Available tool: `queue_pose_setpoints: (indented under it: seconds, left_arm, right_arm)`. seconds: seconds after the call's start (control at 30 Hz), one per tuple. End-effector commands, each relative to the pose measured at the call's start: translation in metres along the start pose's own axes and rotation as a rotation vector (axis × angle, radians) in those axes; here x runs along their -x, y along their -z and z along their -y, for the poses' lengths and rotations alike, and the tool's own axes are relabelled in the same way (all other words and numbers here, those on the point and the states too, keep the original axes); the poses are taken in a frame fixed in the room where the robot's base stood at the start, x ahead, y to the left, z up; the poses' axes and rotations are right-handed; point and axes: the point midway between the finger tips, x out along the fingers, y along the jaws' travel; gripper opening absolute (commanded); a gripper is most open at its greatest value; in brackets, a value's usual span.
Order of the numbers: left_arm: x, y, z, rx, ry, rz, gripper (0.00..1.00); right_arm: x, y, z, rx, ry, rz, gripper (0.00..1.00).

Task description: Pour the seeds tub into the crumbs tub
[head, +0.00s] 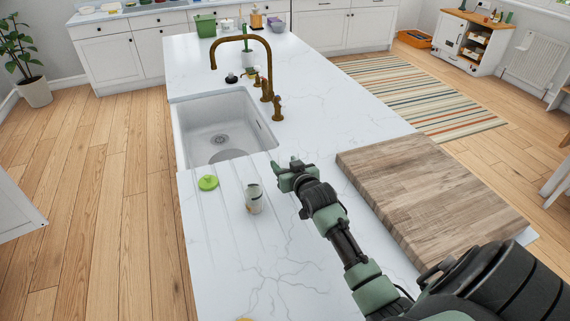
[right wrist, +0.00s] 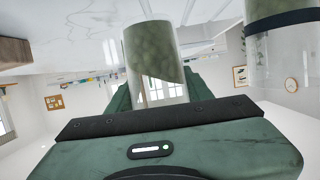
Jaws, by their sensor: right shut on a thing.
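My right gripper (head: 285,172) is over the counter near the sink and is shut on a clear tub with pale green contents (right wrist: 155,55), which I take to be the seeds tub. The contents' surface is slanted in the wrist view. The held tub is mostly hidden by the gripper in the head view. A second clear tub (head: 253,198), which I take to be the crumbs tub, stands on the counter left of the gripper. No label is readable. My left gripper is not in view.
A round green lid (head: 207,182) lies on the counter left of the standing tub. A sink (head: 215,125) with a brass tap (head: 267,75) is behind. A thick wooden board (head: 430,190) lies to the right. The counter in front of the standing tub is mostly clear.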

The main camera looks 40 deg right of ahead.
Motion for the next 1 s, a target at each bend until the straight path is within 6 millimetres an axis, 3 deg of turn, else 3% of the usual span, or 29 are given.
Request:
queue_pose_setpoints:
  seconds: [0.57,1.0]
  left_arm:
    - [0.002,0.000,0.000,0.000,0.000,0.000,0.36]
    - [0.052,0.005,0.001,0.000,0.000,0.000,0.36]
  right_arm:
    - [0.001,0.002,0.000,0.001,0.000,-0.002,0.01]
    - [0.016,0.051,0.001,0.001,0.000,-0.001,0.01]
